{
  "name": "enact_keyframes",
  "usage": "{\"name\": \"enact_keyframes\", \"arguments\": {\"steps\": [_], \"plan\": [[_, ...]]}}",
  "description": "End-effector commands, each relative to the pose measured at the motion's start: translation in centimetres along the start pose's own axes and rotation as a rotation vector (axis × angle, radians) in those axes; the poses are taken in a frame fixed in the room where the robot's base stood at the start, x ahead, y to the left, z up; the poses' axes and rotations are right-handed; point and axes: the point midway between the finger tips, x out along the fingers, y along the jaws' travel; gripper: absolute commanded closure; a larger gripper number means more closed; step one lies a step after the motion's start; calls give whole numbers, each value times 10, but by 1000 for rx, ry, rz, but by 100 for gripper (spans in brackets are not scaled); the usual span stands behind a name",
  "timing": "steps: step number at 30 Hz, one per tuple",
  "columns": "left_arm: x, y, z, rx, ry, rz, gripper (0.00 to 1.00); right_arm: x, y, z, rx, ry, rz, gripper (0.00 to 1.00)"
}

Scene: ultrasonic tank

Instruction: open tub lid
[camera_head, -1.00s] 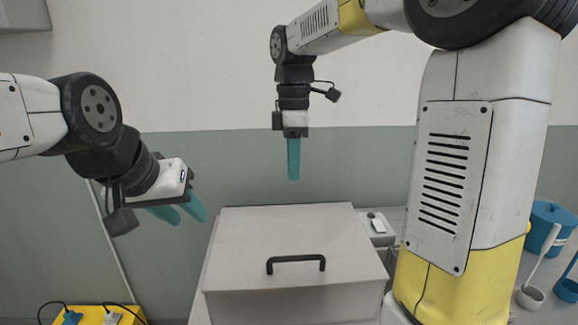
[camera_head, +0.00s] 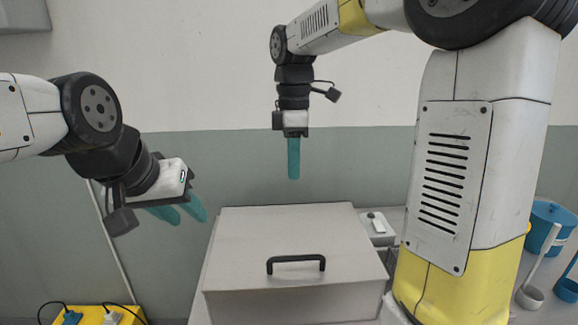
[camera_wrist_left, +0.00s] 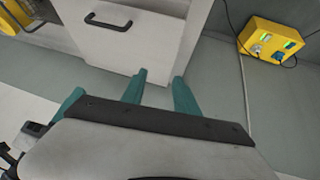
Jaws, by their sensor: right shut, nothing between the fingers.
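The tub is a light grey box with a flat closed lid (camera_head: 270,235) in the head view. A black bar handle (camera_head: 296,264) sits near the lid's front edge. The lid and handle (camera_wrist_left: 108,21) also show at the top of the left wrist view. My left gripper (camera_head: 180,210) is left of the tub, above it and touching nothing. Its teal fingers are apart and empty, also in the left wrist view (camera_wrist_left: 158,85). My right gripper (camera_head: 293,172) points straight down above the lid's back edge, apart from it. Its fingers are together and empty.
A small grey unit (camera_head: 377,228) stands right of the tub. A blue pot (camera_head: 547,225) and ladles (camera_head: 530,294) are at the far right. A yellow power box (camera_head: 95,317) with cables is at the lower left.

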Motion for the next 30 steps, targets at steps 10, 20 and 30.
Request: {"name": "enact_keyframes", "arguments": {"steps": [10, 20, 30], "plan": [[0, 0, 0, 0, 0, 0, 64, 0, 0, 0, 0, 0, 0, 100], [12, 10, 4, 188, -51, -8, 100, 0, 0, 0, 0, 0, 0, 100], [64, 76, 25, 1381, -256, -34, 100, 0, 0, 0, 0, 0, 0, 100]]}}
